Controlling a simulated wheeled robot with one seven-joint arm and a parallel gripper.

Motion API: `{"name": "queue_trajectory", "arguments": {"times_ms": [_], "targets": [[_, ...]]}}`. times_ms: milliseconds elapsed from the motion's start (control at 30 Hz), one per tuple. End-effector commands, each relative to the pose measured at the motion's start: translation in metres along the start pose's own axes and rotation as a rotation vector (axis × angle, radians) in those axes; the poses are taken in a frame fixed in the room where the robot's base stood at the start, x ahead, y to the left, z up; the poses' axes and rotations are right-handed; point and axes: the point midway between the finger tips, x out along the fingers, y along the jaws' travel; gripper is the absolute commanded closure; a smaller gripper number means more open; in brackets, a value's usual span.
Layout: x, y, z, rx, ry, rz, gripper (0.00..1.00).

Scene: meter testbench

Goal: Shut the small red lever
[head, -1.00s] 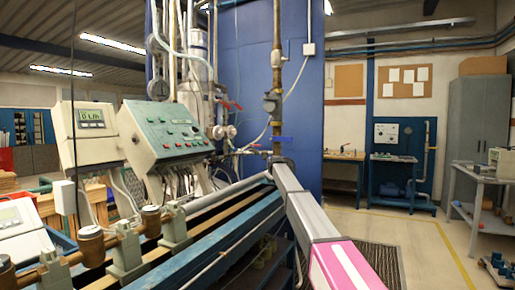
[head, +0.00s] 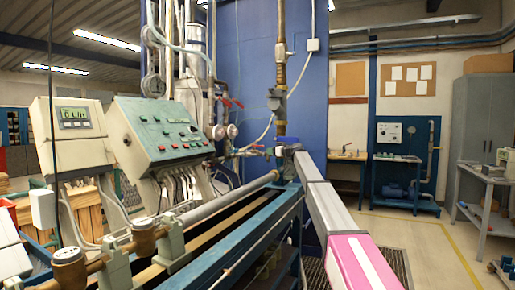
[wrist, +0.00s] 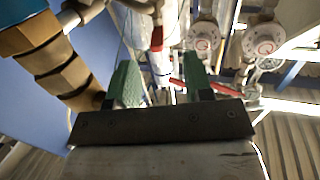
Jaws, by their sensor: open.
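My gripper (wrist: 159,68) is open, its two green fingers apart with no object clearly held between them. A short red lever (wrist: 157,38) stands upright in the picture beyond the gap between the fingers. Another red handle (wrist: 228,91) lies crosswise past the right finger. In the head view, a small red lever (head: 257,146) is on the pipework just left of my arm's far end. Two more red levers (head: 237,102) sit higher on the pipes. I cannot tell which wrist-view lever matches which head-view one.
A thick brass-coloured pipe (wrist: 62,70) is close on the left of the wrist view. Two round gauges (wrist: 264,42) are at upper right. The green control console (head: 160,135) and blue-framed bench (head: 250,240) stand left of my arm. Open floor (head: 430,250) lies right.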

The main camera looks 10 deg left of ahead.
Motion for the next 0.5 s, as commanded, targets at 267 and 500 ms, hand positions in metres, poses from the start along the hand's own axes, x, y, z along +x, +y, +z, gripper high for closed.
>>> {"name": "queue_trajectory", "arguments": {"times_ms": [267,500], "targets": [[-0.003,0.006,-0.016,0.026,0.075,-0.014,0.53],[0.020,0.007,-0.018,0.027,0.073,-0.014,0.53]]}}
